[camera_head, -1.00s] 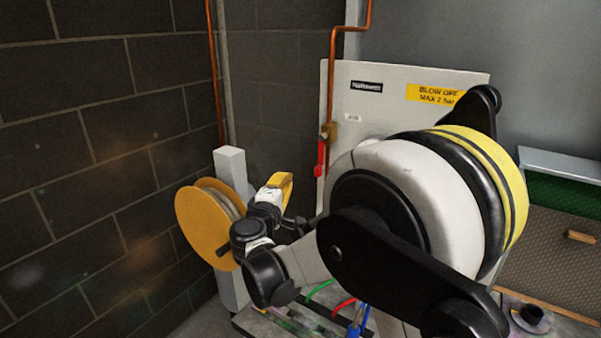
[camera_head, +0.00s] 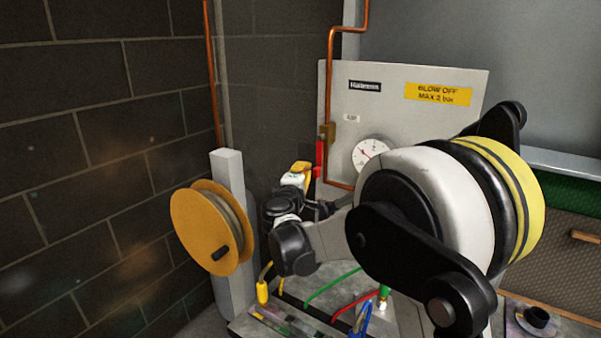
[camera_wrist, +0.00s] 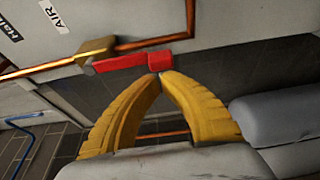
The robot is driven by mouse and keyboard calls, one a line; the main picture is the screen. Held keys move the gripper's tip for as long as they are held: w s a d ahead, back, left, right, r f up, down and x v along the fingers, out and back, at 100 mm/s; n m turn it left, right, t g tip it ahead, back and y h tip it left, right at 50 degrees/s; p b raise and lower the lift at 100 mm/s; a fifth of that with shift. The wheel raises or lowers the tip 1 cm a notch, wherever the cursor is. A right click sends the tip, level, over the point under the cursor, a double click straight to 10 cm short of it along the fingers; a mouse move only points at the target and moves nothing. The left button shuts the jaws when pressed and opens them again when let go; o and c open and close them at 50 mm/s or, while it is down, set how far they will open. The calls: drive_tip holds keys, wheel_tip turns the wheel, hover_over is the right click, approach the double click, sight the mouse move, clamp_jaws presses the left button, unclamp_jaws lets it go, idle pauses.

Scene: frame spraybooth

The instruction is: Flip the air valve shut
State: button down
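The air valve has a brass body (camera_head: 327,132) on the copper pipe at the left edge of the pale panel. Its red lever (camera_head: 320,154) hangs down beside the pipe, roughly in line with it. In the wrist view, the brass body (camera_wrist: 97,49) is at upper left and the red lever (camera_wrist: 128,62) runs right from it to a blocky end. My gripper (camera_wrist: 160,75) has yellow fingers with their tips together, right at the lever's end. I cannot tell whether they touch it. In the head view, my gripper (camera_head: 304,167) is just left of the lever.
A pressure gauge (camera_head: 370,154) is on the panel (camera_head: 460,120), beside my arm. An orange hose reel (camera_head: 205,228) on a grey post (camera_head: 230,172) stands left of my wrist. Coloured hoses (camera_head: 333,287) lie below. A dark block wall (camera_head: 90,150) bounds the left.

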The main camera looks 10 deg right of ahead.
sight(318, 172)
drive_tip(key=shift+s, duration=0.1)
idle(0.3)
drive_tip(key=shift+s+d+n, duration=0.15)
drive_tip(key=shift+d+n, duration=0.05)
drive_tip(key=shift+n, duration=0.2)
drive_tip(key=shift+s+d, duration=0.1)
drive_tip(key=s+d+n+g+p, duration=0.1)
drive_tip(key=s+d+n+p, duration=0.1)
drive_tip(key=n, duration=0.1)
drive_tip(key=shift+s+d+g, duration=0.1)
drive_tip(key=shift+g, duration=0.2)
drive_tip(key=s+d+r+n+g+h+p, duration=0.1)
drive_tip(key=s+d+r+n+g+p, duration=0.3)
drive_tip(key=r+n+p, duration=0.3)
drive_tip(key=shift+s+d+n+h+p, duration=0.45)
drive_tip(key=shift+s+d+n, duration=0.4)
drive_tip(key=shift+n, duration=0.55)
